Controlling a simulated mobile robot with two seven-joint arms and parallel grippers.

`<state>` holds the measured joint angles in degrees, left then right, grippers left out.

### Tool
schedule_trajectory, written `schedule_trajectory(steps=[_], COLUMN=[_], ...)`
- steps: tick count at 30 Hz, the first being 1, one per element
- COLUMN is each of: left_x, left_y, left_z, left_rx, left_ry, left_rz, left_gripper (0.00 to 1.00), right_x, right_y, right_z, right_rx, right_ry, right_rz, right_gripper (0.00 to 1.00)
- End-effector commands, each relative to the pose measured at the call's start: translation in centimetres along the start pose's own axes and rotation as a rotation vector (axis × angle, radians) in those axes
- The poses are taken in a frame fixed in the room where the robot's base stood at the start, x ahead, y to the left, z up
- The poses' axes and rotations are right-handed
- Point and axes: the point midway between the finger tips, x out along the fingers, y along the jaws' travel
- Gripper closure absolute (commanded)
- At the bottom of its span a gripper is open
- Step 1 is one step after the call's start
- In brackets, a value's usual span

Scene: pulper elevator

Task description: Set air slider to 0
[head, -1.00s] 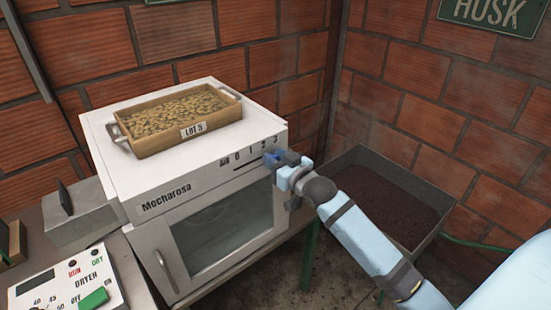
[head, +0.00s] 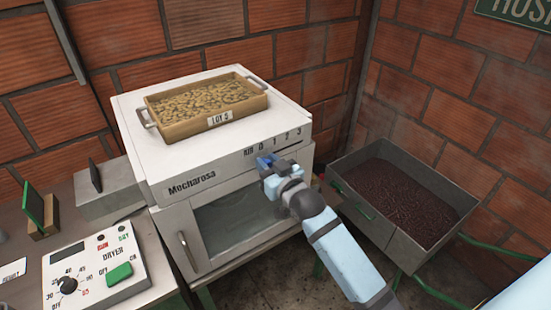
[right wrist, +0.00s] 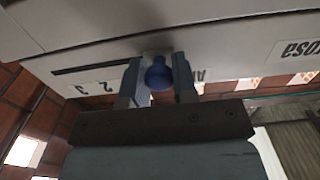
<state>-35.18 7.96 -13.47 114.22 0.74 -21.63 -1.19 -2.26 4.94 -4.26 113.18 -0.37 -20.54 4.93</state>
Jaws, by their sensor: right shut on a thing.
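The air slider has a blue knob (head: 265,160) on the front of the white Mecharosa machine (head: 150,130), below a scale marked AIR, 0, 1, 2 and 3. My right gripper (head: 269,165) is shut on this knob. In the right wrist view the knob (right wrist: 158,75) sits between the two fingers, at the AIR end of the dark slot (right wrist: 95,65), with the 2 and 3 marks on the other side. The knob appears near the 0 mark; a finger hides part of the scale there. My left gripper is not in view.
A wooden tray of beans (head: 172,132) labelled LOT 5 stands on the machine. A dryer control box (head: 85,262) is at lower left. A metal bin of dark husk (head: 378,228) stands to the right of the machine, close to my right arm.

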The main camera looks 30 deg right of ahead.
Motion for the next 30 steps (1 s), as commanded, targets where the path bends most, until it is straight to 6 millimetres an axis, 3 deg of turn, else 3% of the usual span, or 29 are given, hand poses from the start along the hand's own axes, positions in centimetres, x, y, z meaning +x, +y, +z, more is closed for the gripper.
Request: schedule_trajectory(steps=[5,6,9,20,23,30], left_x=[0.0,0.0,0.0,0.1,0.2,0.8], left_y=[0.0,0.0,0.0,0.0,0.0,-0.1], left_z=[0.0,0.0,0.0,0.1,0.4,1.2], left_rx=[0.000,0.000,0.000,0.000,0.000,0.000], left_ry=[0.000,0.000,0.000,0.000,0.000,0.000], left_rz=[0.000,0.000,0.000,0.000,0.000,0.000], left_gripper=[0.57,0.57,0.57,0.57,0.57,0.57], right_x=[0.0,0.0,0.0,-0.5,-1.8,-7.2], right_y=[-0.3,-0.3,-0.3,-0.1,-0.1,-0.2], right_z=[0.2,0.2,0.2,0.2,0.3,0.5], right_rx=[0.004,0.004,0.004,0.003,0.003,0.003], right_ry=[-0.003,-0.003,-0.002,-0.001,-0.002,-0.004], right_rz=[-0.005,-0.005,-0.005,-0.003,-0.003,-0.004], right_gripper=[1.00,0.69,0.48,0.48,0.48,0.48])
